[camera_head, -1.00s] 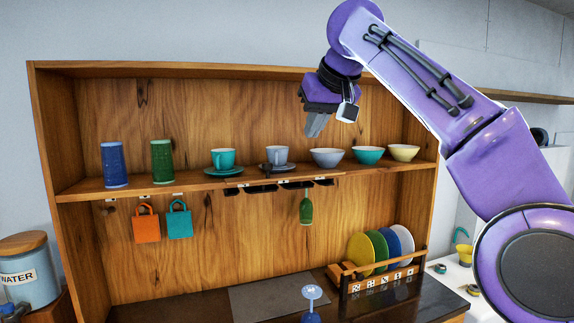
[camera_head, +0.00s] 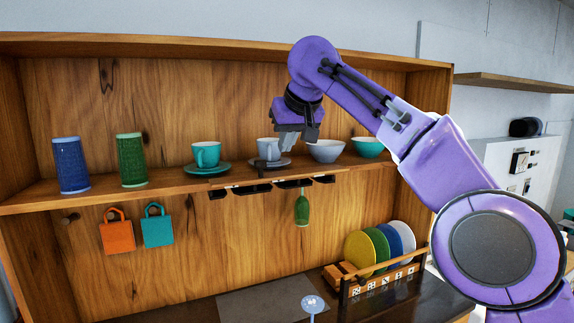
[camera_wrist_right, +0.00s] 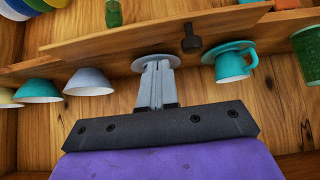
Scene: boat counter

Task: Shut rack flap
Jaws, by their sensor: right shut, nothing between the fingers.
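The rack flap (camera_head: 235,181) is a wooden strip at the front edge of the shelf, above the dark rack slots (camera_head: 252,190). It appears to stick out forward, with its dark knob (camera_head: 262,167) on its upper side. In the right wrist view the flap (camera_wrist_right: 120,38) is a long board, and the knob (camera_wrist_right: 191,38) shows clearly. My right gripper (camera_head: 286,146) is shut and empty, in front of the grey cup and above the flap, right of the knob. In the wrist view its fingers (camera_wrist_right: 157,66) cover most of the grey cup. My left gripper is not in view.
On the shelf, a teal cup (camera_head: 207,153) stands left of the gripper, and a grey bowl (camera_head: 326,151) and teal bowl (camera_head: 367,147) stand right. A green glass (camera_head: 302,208) hangs below the rack. Plates (camera_head: 382,245) stand in a lower rack.

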